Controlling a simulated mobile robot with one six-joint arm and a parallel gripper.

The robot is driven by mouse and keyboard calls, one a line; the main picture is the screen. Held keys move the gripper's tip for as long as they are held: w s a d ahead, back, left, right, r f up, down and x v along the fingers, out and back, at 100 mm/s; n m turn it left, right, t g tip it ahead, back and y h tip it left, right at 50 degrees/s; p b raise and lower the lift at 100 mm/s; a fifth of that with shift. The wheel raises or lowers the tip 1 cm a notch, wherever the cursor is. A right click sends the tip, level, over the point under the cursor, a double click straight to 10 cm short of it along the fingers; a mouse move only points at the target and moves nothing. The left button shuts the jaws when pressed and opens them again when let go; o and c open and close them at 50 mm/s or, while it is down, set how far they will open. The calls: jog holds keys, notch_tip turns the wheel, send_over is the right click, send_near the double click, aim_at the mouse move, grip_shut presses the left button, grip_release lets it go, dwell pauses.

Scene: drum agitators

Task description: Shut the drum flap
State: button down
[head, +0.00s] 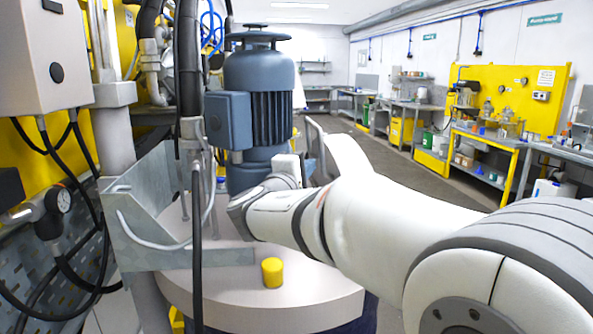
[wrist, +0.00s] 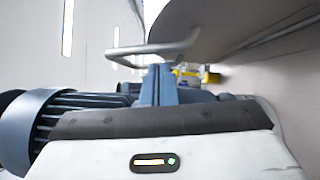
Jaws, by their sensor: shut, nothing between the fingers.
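The drum flap (head: 315,140) is a grey panel standing raised beyond the pale drum lid, partly hidden by my arm in the head view. In the wrist view, what looks like the flap (wrist: 235,25) is a large grey curved panel at upper right, with a bent bar handle (wrist: 160,48) beside its edge. My gripper (wrist: 155,82) is shut and empty, its fingers pointing toward the handle. The fingertips appear just short of the bar; I cannot tell whether they touch. In the head view my fingers are hidden behind my wrist and the motor.
A blue-grey motor (head: 258,110) stands on the lid (head: 235,290), close to my wrist; its finned body (wrist: 80,105) fills the left of the wrist view. A yellow cap (head: 272,272) sits on the lid's near side. A metal bracket (head: 150,215), pipes and hoses crowd the left.

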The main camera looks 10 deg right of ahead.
aim_at(356, 157)
jog(key=shift+w+d+r+m+g+b, duration=0.15)
jog(key=shift+w+d+m+g+b, duration=0.15)
jog(key=shift+d, duration=0.4)
jog(key=shift+w+d+r+m+g+b, duration=0.1)
jog(key=shift+w+d+r+m+b, duration=0.2)
jog(key=shift+d, duration=0.4)
jog(key=d+m, duration=0.1)
jog(key=d, duration=0.1)
jog(key=d+m+g+y, duration=0.1)
jog(key=d, duration=0.2)
jog(key=d+m+y+b, duration=0.1)
jog(key=d, duration=0.2)
jog(key=shift+d+r+m+g, duration=0.1)
jog(key=shift+r+m+g, duration=0.2)
jog(key=shift+g, duration=0.1)
jog(key=d+f+m+g+y+p, duration=0.1)
jog(key=d+f+m+y+p, duration=0.3)
jog(key=d+f+p, duration=0.7)
jog(key=shift+d+f+g+y, duration=0.3)
jog(key=shift+d+f, duration=1.1)
jog(key=shift+d, duration=0.45)
